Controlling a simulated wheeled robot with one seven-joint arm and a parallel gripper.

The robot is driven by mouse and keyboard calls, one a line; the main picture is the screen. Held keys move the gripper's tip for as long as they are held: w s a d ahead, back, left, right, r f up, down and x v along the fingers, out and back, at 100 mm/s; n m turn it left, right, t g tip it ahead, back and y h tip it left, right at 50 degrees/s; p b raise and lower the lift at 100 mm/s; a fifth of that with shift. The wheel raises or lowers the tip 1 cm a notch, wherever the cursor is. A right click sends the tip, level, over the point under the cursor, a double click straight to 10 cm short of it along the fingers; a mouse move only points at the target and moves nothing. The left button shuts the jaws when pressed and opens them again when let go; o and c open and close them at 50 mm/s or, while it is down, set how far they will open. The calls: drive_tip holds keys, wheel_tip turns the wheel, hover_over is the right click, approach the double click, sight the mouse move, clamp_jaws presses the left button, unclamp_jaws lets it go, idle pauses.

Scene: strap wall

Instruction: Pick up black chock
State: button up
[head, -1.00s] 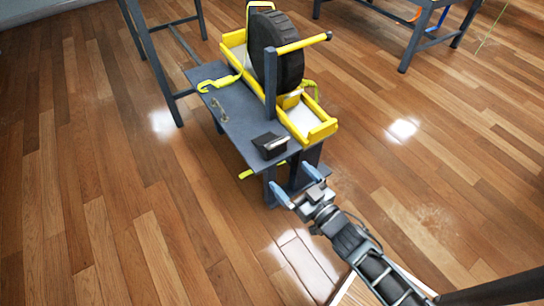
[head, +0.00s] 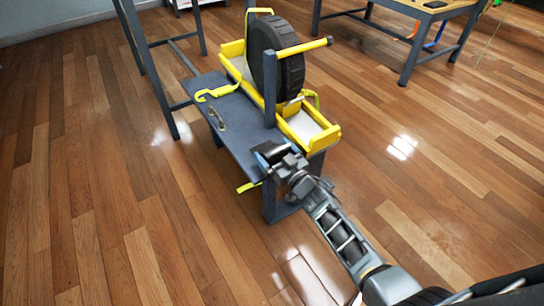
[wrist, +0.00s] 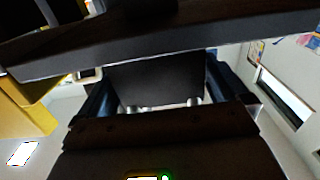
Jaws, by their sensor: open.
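The black chock (head: 268,149) sits on the near end of the dark grey bench (head: 238,138). My gripper (head: 270,156) is at the chock in the head view and partly covers it. In the wrist view the dark face of the chock (wrist: 155,82) shows between the two blue-grey fingers of my gripper (wrist: 160,95), one on each side. The jaws are open. I cannot tell whether either finger touches the chock.
A yellow-edged tray (head: 328,137) with a black wheel (head: 277,62) standing in it lies right behind the chock. A yellow-gripped bar (head: 303,47) sticks out above. A yellow strap hook (head: 217,91) and a metal latch (head: 219,119) lie on the bench.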

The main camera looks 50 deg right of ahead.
drive_tip(key=shift+w+d, duration=0.15)
drive_tip(key=shift+w, duration=0.55)
drive_tip(key=shift+c, duration=0.3)
